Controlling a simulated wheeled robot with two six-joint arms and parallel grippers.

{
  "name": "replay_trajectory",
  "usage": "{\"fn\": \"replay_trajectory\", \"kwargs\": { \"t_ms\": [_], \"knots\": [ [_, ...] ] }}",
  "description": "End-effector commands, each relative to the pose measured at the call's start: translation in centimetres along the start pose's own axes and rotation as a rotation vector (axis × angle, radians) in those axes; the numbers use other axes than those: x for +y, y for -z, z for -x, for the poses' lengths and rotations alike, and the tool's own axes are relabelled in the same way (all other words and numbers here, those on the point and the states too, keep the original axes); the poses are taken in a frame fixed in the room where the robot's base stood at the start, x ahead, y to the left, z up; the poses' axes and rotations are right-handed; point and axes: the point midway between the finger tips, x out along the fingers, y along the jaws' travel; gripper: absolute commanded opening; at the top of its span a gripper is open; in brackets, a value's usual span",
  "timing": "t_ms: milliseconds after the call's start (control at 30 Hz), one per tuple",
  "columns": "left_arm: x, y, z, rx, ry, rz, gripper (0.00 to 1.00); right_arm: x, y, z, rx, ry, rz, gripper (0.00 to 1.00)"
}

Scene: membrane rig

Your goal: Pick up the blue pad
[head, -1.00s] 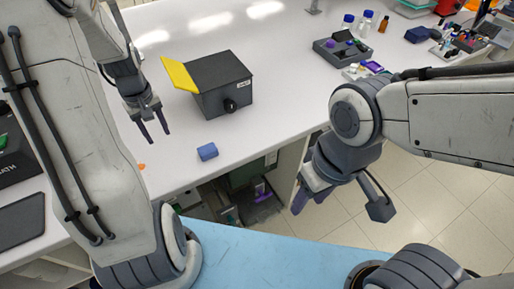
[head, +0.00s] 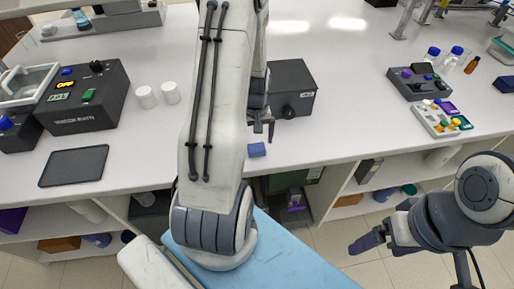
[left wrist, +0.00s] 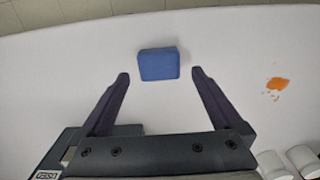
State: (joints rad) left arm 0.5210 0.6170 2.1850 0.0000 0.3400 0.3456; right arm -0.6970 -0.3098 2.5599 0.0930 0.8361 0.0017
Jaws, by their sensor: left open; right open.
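The blue pad (head: 257,149) lies on the white bench near its front edge. It also shows in the left wrist view (left wrist: 159,64), just beyond and between the fingertips. My left gripper (head: 261,132) is open and empty above the bench, just behind the pad in the head view and partly hidden by my arm. In the left wrist view its two fingers (left wrist: 159,74) stand apart with the pad between their lines, and no contact shows. My right gripper (head: 366,246) is off the bench's front side at the lower right, above the floor, and holds nothing that I can see.
A dark box (head: 292,88) stands behind the pad, partly hidden by my arm. An orange stain (left wrist: 277,84) marks the bench. A water bath (head: 87,98), two white cups (head: 158,94) and a dark tray (head: 75,166) are left. A grey rack (head: 418,82) stands right.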

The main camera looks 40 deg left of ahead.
Motion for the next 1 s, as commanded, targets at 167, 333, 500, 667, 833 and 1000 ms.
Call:
{"fn": "replay_trajectory", "kwargs": {
  "t_ms": [167, 333, 500, 667, 833, 1000],
  "knots": [
    [0.1, -0.3, -2.2, -0.004, 0.002, -0.001, 1.0, -0.1, 0.1, 0.9, 0.0, 0.0, -0.001, 0.86],
    [0.1, -0.2, -3.0, 0.0, 0.0, -0.002, 1.0, -0.1, 0.0, 0.9, 0.0, 0.0, -0.001, 0.86],
    [0.2, -0.2, -2.9, 0.001, 0.0, -0.002, 1.0, -0.1, 0.0, 0.9, 0.0, 0.0, -0.001, 0.86],
    [0.1, -0.2, -2.9, 0.001, 0.0, -0.002, 0.39, -0.1, 0.0, 0.9, 0.0, 0.0, -0.001, 0.86],
    [0.1, -0.2, -2.9, 0.001, 0.0, -0.002, 0.21, -0.1, 0.0, 0.9, 0.0, 0.0, -0.001, 0.86],
    [0.2, -0.2, -2.8, 0.001, 0.0, -0.002, 0.21, -0.1, 0.0, 0.8, 0.0, 0.0, -0.001, 0.86]
  ]
}}
